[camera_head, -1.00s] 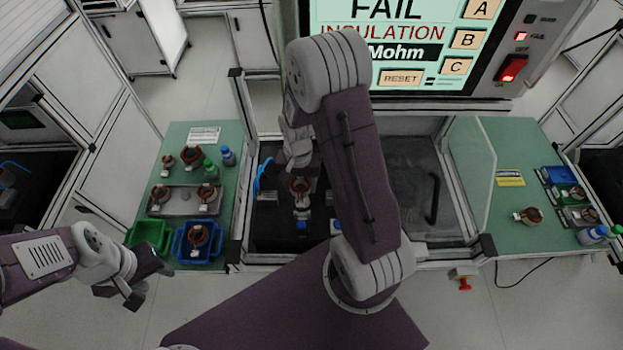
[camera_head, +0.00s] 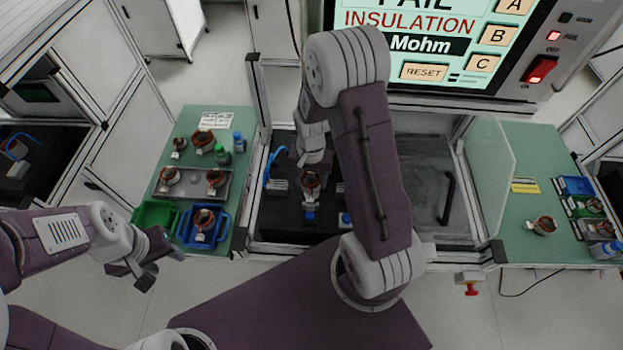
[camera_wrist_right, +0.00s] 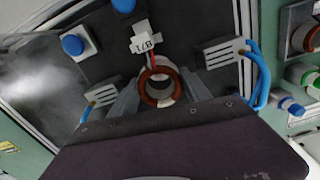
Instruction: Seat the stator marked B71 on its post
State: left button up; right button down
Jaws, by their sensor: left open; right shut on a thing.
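A stator with a copper-brown winding ring (camera_wrist_right: 160,87) sits between the fingers of my right gripper (camera_wrist_right: 159,96), which is shut on it. Its white tag (camera_wrist_right: 146,42) lies beyond the ring and appears upside down, seeming to read B71. In the head view the stator (camera_head: 311,181) is over the dark test bay, below my right gripper (camera_head: 313,168). A pale round part shows inside the ring; I cannot tell whether it is the post. My left gripper (camera_head: 143,274) is open and empty, in front of the left bench.
Clamp blocks with blue cables (camera_wrist_right: 222,52) and a blue button (camera_wrist_right: 73,45) flank the stator. The left bench (camera_head: 190,122) holds other stators, bottles, a green bin (camera_head: 152,214) and a blue bin (camera_head: 182,236). Another stator (camera_head: 541,226) stands on the right bench. The tester screen (camera_head: 420,45) shows FAIL.

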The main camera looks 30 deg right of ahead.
jog(key=shift+s+d+f+b, duration=0.1)
jog(key=shift+d+f+b, duration=0.1)
jog(key=shift+f+b, duration=0.25)
jog(key=shift+a+f, duration=0.15)
jog(key=shift+f, duration=0.25)
jog(key=shift+f+b, duration=0.4)
jog(key=shift+b, duration=0.05)
jog(key=shift+f, duration=0.1)
jog(key=shift+f+b, duration=0.35)
jog(key=shift+f, duration=0.1)
jog(key=shift+c, duration=2.1)
grip_release()
